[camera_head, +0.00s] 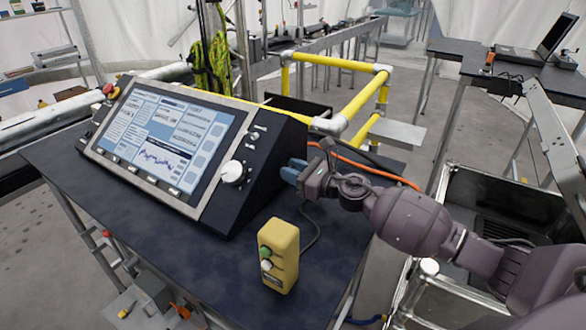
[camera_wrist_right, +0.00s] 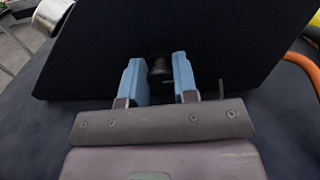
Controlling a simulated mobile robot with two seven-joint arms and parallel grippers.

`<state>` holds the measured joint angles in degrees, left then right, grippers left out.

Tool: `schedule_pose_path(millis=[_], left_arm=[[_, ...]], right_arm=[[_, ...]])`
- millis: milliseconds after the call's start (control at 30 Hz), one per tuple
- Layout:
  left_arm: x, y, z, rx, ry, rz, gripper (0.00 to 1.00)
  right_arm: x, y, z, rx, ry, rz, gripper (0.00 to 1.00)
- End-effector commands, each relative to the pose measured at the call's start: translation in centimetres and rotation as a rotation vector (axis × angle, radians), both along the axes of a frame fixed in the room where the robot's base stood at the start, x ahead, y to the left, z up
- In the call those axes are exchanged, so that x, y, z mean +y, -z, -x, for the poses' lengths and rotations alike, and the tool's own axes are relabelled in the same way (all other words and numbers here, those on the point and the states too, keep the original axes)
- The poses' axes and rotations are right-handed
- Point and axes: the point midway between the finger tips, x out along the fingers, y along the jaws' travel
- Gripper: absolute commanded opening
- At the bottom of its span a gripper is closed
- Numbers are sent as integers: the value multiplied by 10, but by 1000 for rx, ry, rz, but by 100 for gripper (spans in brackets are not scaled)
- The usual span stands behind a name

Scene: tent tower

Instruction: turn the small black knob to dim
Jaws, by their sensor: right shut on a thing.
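The small black knob (camera_wrist_right: 158,66) sticks out from the dark side panel of the control console (camera_head: 268,150). In the right wrist view it lies between the two blue fingers of my right gripper (camera_wrist_right: 158,78), which is shut on it. In the head view my right gripper (camera_head: 290,171) reaches the console's right side from the right, and its fingers hide the knob there. The knob's pointer or marking cannot be made out. My left gripper is not in view.
The console's lit screen (camera_head: 165,135) and a larger white dial (camera_head: 232,172) face forward. A yellow button box (camera_head: 279,258) stands on the dark table (camera_head: 190,250), in front of my right gripper. An orange cable (camera_head: 375,170) and yellow railing (camera_head: 365,110) lie behind the gripper.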

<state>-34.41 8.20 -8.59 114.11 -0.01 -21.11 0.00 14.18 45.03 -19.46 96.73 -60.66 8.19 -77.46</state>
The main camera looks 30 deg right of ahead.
Motion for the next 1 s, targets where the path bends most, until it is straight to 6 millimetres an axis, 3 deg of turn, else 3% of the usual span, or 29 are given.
schedule_pose_path(millis=[1000], left_arm=[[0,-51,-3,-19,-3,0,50]], right_arm=[[-3,-1,-2,489,1,-833,4]])
